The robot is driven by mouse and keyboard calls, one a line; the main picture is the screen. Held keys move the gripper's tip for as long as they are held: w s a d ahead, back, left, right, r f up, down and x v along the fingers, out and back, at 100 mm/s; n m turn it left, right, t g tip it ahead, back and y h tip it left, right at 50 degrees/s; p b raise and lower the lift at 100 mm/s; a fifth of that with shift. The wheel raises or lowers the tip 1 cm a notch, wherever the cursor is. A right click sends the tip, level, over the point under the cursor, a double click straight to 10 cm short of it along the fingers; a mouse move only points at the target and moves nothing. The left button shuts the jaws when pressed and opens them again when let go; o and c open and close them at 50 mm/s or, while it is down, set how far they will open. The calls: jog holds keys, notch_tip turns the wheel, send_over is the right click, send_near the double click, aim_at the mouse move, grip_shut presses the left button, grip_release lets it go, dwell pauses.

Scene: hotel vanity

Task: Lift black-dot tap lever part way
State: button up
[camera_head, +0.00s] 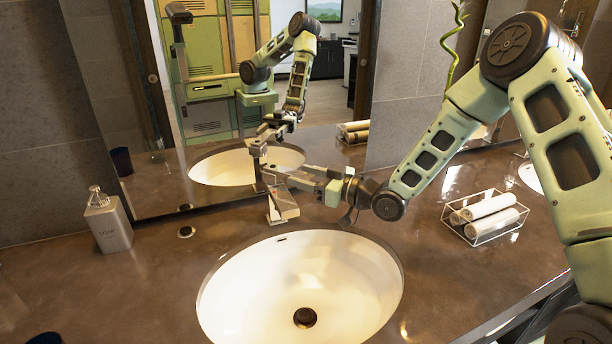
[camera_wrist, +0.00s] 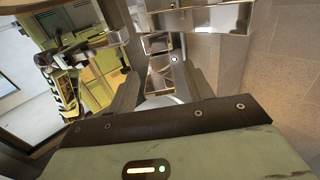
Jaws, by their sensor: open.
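The chrome tap (camera_head: 285,205) stands on the counter behind the white sink basin, at the centre of the head view. My gripper (camera_head: 272,179) reaches in from the right at the height of the tap's top and hides part of it. In the wrist view, the two dark fingers of my gripper (camera_wrist: 158,85) are apart. The shiny tap (camera_wrist: 160,62) shows beyond and between them, with a small dark dot (camera_wrist: 174,59) on a metal face. I cannot tell whether a finger touches the lever or how far the lever is raised.
The basin (camera_head: 305,280) lies in front of the tap. A mirror (camera_head: 330,175) rises close behind it and reflects my arm. A soap bottle (camera_head: 108,220) stands at left, and a wire tray (camera_head: 470,235) with rolled towels at right. Counter between is mostly clear.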

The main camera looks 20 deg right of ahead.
grip_shut()
jog(key=shift+w+r, duration=0.1)
jog(key=shift+r, duration=0.8)
grip_release()
jog(key=b+v, duration=0.3)
jog(key=v, duration=1.4)
jog(key=shift+b, duration=0.3)
jog(key=shift+d, duration=0.15)
